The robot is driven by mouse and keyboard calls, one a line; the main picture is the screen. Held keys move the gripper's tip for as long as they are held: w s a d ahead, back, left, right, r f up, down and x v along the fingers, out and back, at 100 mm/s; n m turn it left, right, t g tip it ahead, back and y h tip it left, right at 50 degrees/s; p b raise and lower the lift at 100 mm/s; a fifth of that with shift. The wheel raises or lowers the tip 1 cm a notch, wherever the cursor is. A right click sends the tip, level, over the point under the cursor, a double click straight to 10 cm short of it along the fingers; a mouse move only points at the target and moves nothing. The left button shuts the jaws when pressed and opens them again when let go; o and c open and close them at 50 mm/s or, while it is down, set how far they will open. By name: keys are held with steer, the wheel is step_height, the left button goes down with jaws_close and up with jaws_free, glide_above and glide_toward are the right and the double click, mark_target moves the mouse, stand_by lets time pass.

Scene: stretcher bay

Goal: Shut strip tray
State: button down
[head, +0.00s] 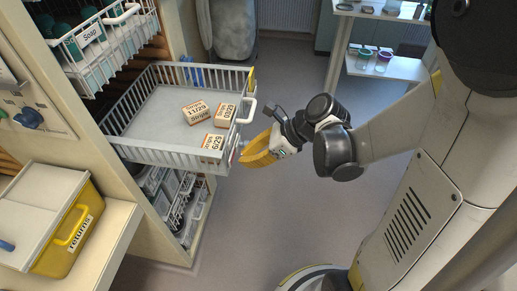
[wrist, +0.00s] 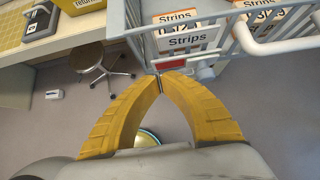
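The strip tray (head: 150,155) is a grey-white wire basket pulled out of the shelf unit on the left in the head view. Boxes marked with dates lie inside it. Its front, with a pale handle (head: 247,110), faces right. In the wrist view the tray front (wrist: 136,18) carries a "Strips" label (wrist: 188,39). My gripper (head: 243,157) has yellow fingers and is at the near end of the tray front, just outside it. In the wrist view its fingertips (wrist: 160,78) meet with nothing visible between them, close below the label. I cannot tell whether they touch the tray.
A soap basket (head: 95,50) sits above the tray and another basket (head: 185,205) below. A yellow returns bin (head: 70,235) stands on the ledge at the left. A stool (wrist: 92,60) shows in the wrist view. The floor right of the tray is open.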

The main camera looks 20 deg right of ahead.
steer(key=shift+w+a+r, duration=0.1)
steer(key=shift+w+a, duration=0.2)
steer(key=shift+a, duration=0.25)
steer(key=shift+w+a, duration=0.3)
steer(key=shift+a, duration=0.25)
steer(key=shift+a, duration=0.1)
steer(key=w+a+b, duration=0.1)
steer(key=w+a, duration=0.4)
steer(key=a, duration=0.3)
steer(key=w+a+b, duration=0.1)
steer(key=w+a, duration=0.4)
steer(key=a, duration=0.4)
steer(key=w+a+b, duration=0.1)
steer(key=w+a, duration=0.4)
steer(key=a, duration=0.4)
steer(key=shift+w+a, duration=0.15)
steer(key=shift+a, duration=0.1)
steer(key=shift+d, duration=0.1)
